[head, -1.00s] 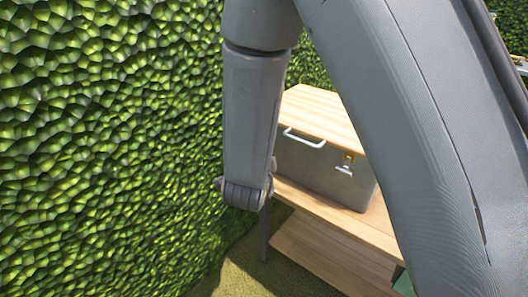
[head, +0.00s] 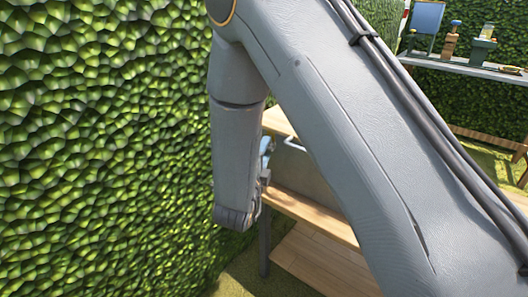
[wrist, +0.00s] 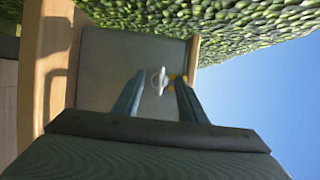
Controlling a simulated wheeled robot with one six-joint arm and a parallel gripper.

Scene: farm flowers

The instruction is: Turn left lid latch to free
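The grey box (wrist: 105,75) fills the middle of the wrist view, turned sideways, with its wooden lid edge (wrist: 193,58) on the right. A lid latch with a pale metal loop (wrist: 158,80) and a brass part shows on the box face near the lid. My gripper (wrist: 158,82) is open, its two blue-grey fingers apart with the loop seen between their tips. I cannot tell whether either finger touches it. In the head view my arm hides most of the box (head: 290,168) and all of the latch. Only a bit of my gripper shows beside my forearm.
The box stands on a wooden bench (head: 330,217) with a lower shelf (head: 318,262). A leafy hedge (head: 100,150) rises close on the left. A table (head: 470,70) with several small objects stands at the far right.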

